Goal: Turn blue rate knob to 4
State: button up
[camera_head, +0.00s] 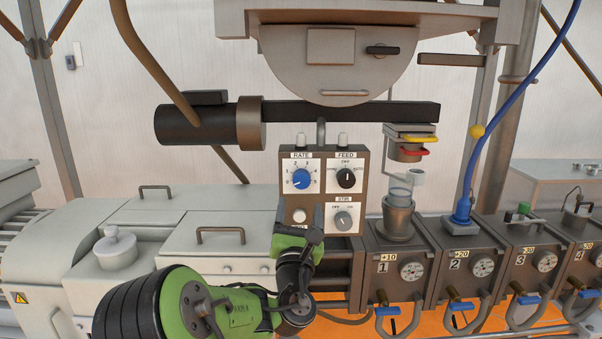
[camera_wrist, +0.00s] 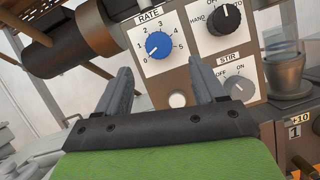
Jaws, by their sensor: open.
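The blue RATE knob (camera_head: 301,179) is on the upper left of the grey control box. In the wrist view, the blue knob (camera_wrist: 158,45) sits in a dial marked 0 to 5, and its white mark points to the lower left, near 0. My gripper (camera_head: 299,213) is below the knob in the head view. In the wrist view, my gripper (camera_wrist: 160,68) has its two fingers spread with nothing between them. The fingertips appear just below the RATE plate, apart from the knob.
The black FEED knob (camera_head: 346,178) is right of the RATE knob, and the grey STIR knob (camera_head: 343,219) is below it. A pale round button (camera_head: 299,215) sits under the RATE plate. A dark horizontal bar (camera_head: 350,112) runs above the box.

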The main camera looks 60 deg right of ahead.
aim_at(301, 184)
jog(key=p+x, duration=0.3)
jog(key=x, duration=0.4)
jog(key=shift+r, duration=0.2)
jog(key=shift+w+d, duration=0.1)
jog(key=shift+d, duration=0.05)
jog(key=shift+f, duration=0.1)
jog(key=shift+c, duration=0.3)
jog(key=c, duration=1)
